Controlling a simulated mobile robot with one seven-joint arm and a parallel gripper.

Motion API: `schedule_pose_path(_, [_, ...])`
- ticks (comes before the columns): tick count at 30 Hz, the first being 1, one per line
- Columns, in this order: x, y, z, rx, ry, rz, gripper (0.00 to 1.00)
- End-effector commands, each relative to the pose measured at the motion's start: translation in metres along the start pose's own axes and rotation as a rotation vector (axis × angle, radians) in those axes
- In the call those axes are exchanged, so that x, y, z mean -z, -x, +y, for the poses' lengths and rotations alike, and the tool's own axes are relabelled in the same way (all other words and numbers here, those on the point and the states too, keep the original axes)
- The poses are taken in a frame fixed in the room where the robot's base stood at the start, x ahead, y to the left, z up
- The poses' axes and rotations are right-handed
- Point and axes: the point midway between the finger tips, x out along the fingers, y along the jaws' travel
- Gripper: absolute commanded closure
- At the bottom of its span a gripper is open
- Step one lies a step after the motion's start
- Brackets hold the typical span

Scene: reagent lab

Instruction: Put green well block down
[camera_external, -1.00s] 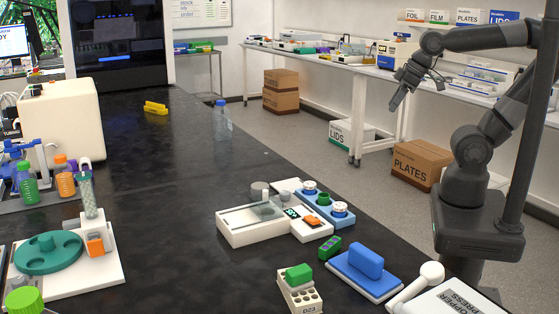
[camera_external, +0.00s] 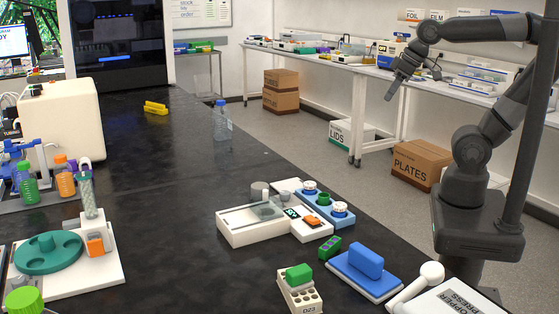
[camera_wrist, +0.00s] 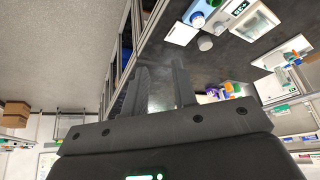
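A small green block with purple spots on its side (camera_external: 330,247) lies on the dark bench, between the white balance-like device and the blue-handled pad. It looks like the green well block. Another plain green block (camera_external: 298,273) sits on a white rack with round holes, at the bench's front. My gripper (camera_external: 398,84) is raised over the aisle at the right, far from both blocks. In the wrist view my gripper (camera_wrist: 161,72) has its two fingers apart with nothing seen between them.
A blue-handled pad (camera_external: 364,268) and a white press (camera_external: 445,297) stand at the near right edge. A white device (camera_external: 250,229) and a blue strip with knobs (camera_external: 327,204) lie behind the spotted block. The middle of the bench (camera_external: 170,190) is clear.

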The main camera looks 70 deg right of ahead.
Motion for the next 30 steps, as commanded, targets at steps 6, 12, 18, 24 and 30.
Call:
schedule_pose_path(6, [0.017, -0.055, -0.051, -0.005, -0.157, -0.048, 0.75])
schedule_pose_path(12, [0.018, -0.121, -0.107, 0.041, -0.371, -0.129, 0.75])
schedule_pose_path(18, [0.007, -0.172, -0.165, 0.127, -0.628, -0.241, 0.75])
schedule_pose_path(24, [-0.005, -0.193, -0.223, 0.240, -0.926, -0.387, 0.75])
schedule_pose_path(30, [-0.004, -0.176, -0.277, 0.372, -1.253, -0.567, 0.75])
